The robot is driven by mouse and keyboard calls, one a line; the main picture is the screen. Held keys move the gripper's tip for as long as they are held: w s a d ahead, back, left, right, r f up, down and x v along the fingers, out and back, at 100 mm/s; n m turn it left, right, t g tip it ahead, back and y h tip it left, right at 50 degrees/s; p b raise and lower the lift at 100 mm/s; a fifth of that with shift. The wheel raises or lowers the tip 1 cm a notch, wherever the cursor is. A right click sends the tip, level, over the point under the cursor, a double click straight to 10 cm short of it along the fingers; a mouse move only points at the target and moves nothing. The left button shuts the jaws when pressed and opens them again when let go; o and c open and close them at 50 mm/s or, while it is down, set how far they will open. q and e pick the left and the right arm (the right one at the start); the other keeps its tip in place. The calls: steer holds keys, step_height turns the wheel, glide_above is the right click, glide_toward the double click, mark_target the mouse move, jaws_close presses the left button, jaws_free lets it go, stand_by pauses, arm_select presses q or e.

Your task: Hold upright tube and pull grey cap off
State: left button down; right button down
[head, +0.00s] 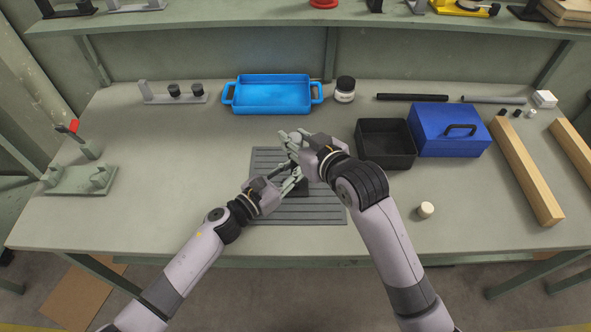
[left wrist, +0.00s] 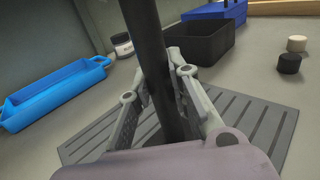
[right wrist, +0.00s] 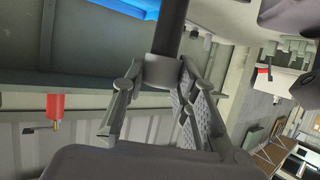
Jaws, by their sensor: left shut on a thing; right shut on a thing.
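The dark upright tube (left wrist: 152,50) stands over the grey ribbed mat (left wrist: 85,137), between the fingers of my left gripper (left wrist: 160,85), which is shut on it. The head view shows this gripper (head: 292,181) low over the mat (head: 267,214). In the right wrist view, the grey cap (right wrist: 164,73) sits at the end of the dark tube (right wrist: 168,40), with no gap visible between them. My right gripper (right wrist: 158,92) is shut on the cap. In the head view, this gripper (head: 291,143) is above and beyond the left one and hides most of the tube and cap.
A blue tray (head: 269,107) and a white jar (head: 345,93) stand behind. A black bin (head: 372,155) and a blue toolbox (head: 465,150) are at right, near a wooden beam (head: 528,172). A white cap (head: 426,210) lies right of my right arm.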

mark_target(297, 139)
arm_select(q)
steer(key=shift+s+f, duration=0.15)
steer(key=shift+f, duration=0.3)
arm_select(e)
steer(key=shift+r, duration=2.6)
arm_select(q)
steer(key=c, duration=2)
jaws_free()
steer(key=o, duration=0.4)
steer(key=shift+w+r, duration=0.15)
steer(key=shift+w, duration=0.05)
arm_select(e)
steer(key=shift+w, duration=0.1)
arm_select(q)
steer(key=shift+o, duration=0.9)
steer(key=shift+r, duration=0.15)
steer(key=shift+s+a, duration=0.1)
steer(key=shift+a, duration=0.05)
arm_select(e)
steer(key=shift+f, duration=0.1)
